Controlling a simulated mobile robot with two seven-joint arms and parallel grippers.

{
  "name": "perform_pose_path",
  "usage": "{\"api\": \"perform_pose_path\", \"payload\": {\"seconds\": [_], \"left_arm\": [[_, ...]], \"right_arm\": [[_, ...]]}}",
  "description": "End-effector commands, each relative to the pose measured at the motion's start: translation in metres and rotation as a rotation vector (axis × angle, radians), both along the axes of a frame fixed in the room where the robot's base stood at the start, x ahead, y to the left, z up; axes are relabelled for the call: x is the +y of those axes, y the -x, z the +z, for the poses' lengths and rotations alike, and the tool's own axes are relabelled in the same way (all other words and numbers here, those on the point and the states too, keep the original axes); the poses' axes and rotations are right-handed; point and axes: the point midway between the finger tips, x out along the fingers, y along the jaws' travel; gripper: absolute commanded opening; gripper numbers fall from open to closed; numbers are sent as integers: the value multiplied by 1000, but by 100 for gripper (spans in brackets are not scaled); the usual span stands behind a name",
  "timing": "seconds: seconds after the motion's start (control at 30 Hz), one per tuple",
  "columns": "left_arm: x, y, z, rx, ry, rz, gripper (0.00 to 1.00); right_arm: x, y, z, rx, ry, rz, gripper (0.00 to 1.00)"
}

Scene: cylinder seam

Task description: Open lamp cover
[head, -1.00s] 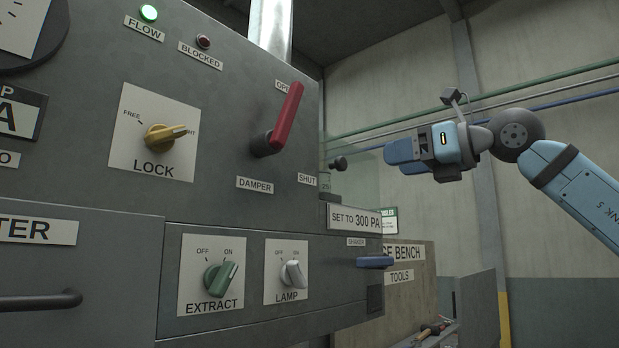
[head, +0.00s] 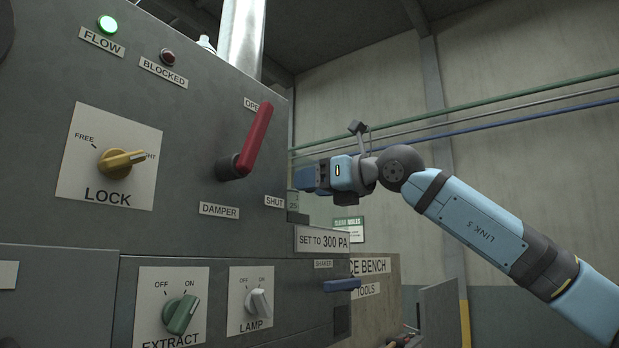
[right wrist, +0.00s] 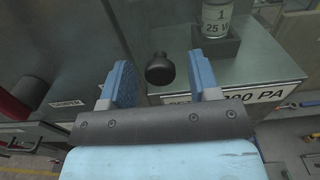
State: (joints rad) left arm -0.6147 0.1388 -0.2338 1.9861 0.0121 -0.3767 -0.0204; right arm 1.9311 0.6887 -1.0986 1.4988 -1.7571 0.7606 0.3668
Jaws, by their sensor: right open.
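A black round knob (right wrist: 160,68) shows in the right wrist view, beyond and between my open fingers. In the earlier head view it stands out from a clear greenish pane beside the cabinet; I take this pane to be the lamp cover, though no label says so. In the head view my gripper now hides the knob. My right gripper (head: 305,179) is open and empty, its fingers pointing left at the cabinet's right side. It also shows in the right wrist view (right wrist: 163,88). A labelled jar-like item (right wrist: 216,20) stands on a dark block behind the knob. My left gripper is out of view.
The grey cabinet carries a red damper handle (head: 250,145), a yellow lock knob (head: 120,162), a green extract knob (head: 182,314) and a white lamp knob (head: 258,302). A blue shaker handle (head: 342,285) juts out below the ledge sign (head: 322,241). Open room lies to the right.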

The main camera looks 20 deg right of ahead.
Motion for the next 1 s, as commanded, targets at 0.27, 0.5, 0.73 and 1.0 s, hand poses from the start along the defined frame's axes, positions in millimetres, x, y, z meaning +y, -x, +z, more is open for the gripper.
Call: {"api": "perform_pose_path", "payload": {"seconds": [0.27, 0.5, 0.73, 1.0], "left_arm": [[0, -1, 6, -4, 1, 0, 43], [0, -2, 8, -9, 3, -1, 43], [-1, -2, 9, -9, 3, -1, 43], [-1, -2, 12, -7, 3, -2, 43]], "right_arm": [[8, -10, 0, -1, -1, 0, 56], [8, -10, 0, -1, -1, 0, 42], [8, -10, 0, -1, -1, 0, 0], [3, -6, 1, 0, -2, 27, 0]]}}
